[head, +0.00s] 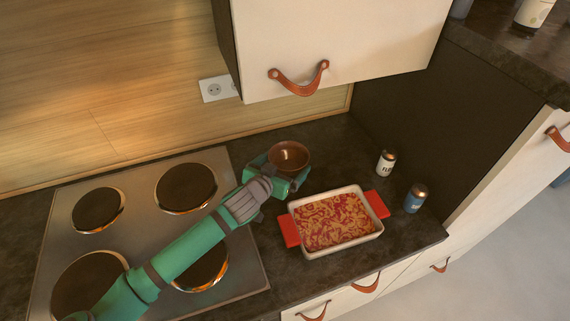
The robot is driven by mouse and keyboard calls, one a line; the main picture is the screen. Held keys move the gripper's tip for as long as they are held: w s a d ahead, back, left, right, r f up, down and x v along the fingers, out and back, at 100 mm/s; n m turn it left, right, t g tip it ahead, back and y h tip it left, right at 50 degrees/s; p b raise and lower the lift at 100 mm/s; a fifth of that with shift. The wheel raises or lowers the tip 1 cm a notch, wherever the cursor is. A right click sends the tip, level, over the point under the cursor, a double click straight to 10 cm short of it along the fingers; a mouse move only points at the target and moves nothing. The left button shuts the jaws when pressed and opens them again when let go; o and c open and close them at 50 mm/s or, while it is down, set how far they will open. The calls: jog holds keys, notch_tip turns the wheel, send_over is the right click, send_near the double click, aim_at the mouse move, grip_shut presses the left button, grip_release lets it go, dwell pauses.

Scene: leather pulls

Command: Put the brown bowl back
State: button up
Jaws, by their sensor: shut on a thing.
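The brown bowl (289,154) is in the middle of the head view, above the dark counter behind the baking dish. My gripper (283,178) is at the bowl's near side and is shut on it. The bowl looks roughly upright, with its open top showing. The fingertips are mostly hidden by the bowl and the gripper body. I cannot tell whether the bowl touches the counter.
A baking dish (335,246) with red handles and food stands right of my gripper. Two small shakers (386,162) (415,198) stand further right. A hob (146,238) lies left, under my arm. A white cupboard (335,45) with a leather pull hangs above.

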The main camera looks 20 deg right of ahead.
jog(key=shift+f, duration=0.1)
jog(key=o, duration=1)
jog(key=shift+s+a+r, duration=0.1)
jog(key=shift+a+r, duration=0.05)
jog(key=shift+r, duration=0.05)
jog(key=v, duration=1.1)
jog(key=shift+s+a+r, duration=0.15)
jog(key=shift+s+a, duration=0.05)
